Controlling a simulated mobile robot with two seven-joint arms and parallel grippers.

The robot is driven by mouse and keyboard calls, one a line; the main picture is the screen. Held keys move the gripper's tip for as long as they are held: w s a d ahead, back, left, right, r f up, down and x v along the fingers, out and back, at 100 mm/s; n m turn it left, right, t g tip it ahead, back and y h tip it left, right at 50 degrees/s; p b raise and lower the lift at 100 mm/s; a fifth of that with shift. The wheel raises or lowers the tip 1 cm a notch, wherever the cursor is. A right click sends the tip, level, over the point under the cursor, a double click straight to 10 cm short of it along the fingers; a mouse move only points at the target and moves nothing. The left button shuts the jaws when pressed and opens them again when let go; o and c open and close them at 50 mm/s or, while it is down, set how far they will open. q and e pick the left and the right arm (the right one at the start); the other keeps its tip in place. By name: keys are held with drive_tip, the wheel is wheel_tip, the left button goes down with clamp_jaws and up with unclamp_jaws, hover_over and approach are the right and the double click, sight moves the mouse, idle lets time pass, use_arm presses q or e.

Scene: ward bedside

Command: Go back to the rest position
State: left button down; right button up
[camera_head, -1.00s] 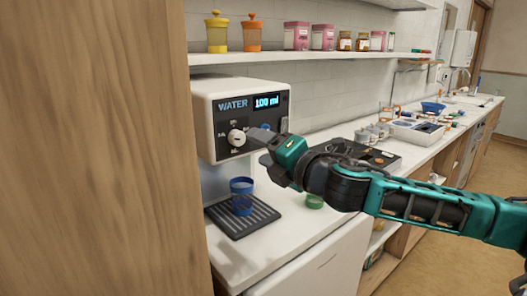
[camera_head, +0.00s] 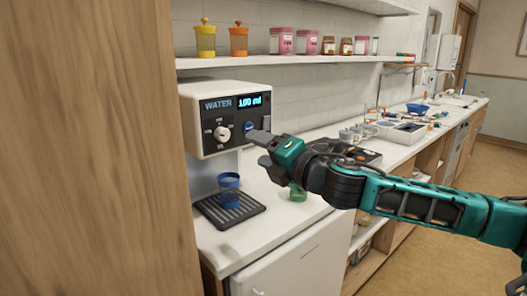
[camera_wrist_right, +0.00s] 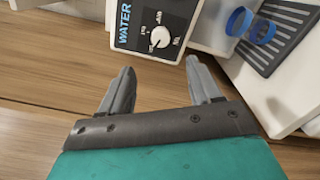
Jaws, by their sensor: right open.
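My right gripper (camera_head: 262,152) is in front of the water dispenser (camera_head: 188,125), a little to the right of its white dial. Its fingers are apart and empty, as the right wrist view also shows (camera_wrist_right: 160,88). The dispenser display reads "WATER" and "100 ml". A blue cup (camera_head: 229,190) stands upright on the dark drip tray (camera_head: 222,217) below the dispenser. In the right wrist view the blue cup (camera_wrist_right: 240,22) and the dial are at the top. My left gripper is out of view.
A green lid-like ring (camera_head: 298,194) lies on the white counter (camera_head: 270,240), right of the tray. A wooden panel (camera_head: 90,150) closes off the left side. A shelf (camera_head: 290,61) with several jars runs above. Trays and small items fill the counter further back.

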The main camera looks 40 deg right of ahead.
idle(0.3)
drive_tip(key=s+a+f+m+g+y, duration=0.1)
drive_tip(key=s+a+f+m+g, duration=0.3)
drive_tip(key=f, duration=0.7)
drive_tip(key=a+f+m+t, duration=0.15)
drive_tip(key=f+m, duration=0.35)
drive_tip(key=f, duration=0.6)
drive_tip(key=s+a+f+m+g, duration=0.2)
drive_tip(key=s+a+f+m, duration=0.3)
drive_tip(key=s+f, duration=0.3)
drive_tip(key=s+a+f+m+g, duration=0.2)
drive_tip(key=s+a+f+m, duration=0.3)
drive_tip(key=f, duration=0.6)
drive_tip(key=s+m, duration=0.2)
drive_tip(key=s, duration=0.1)
drive_tip(key=shift+s+a+m+g+h, duration=0.2)
drive_tip(key=shift+s+m+g+h, duration=0.15)
drive_tip(key=shift+s+m+h, duration=0.05)
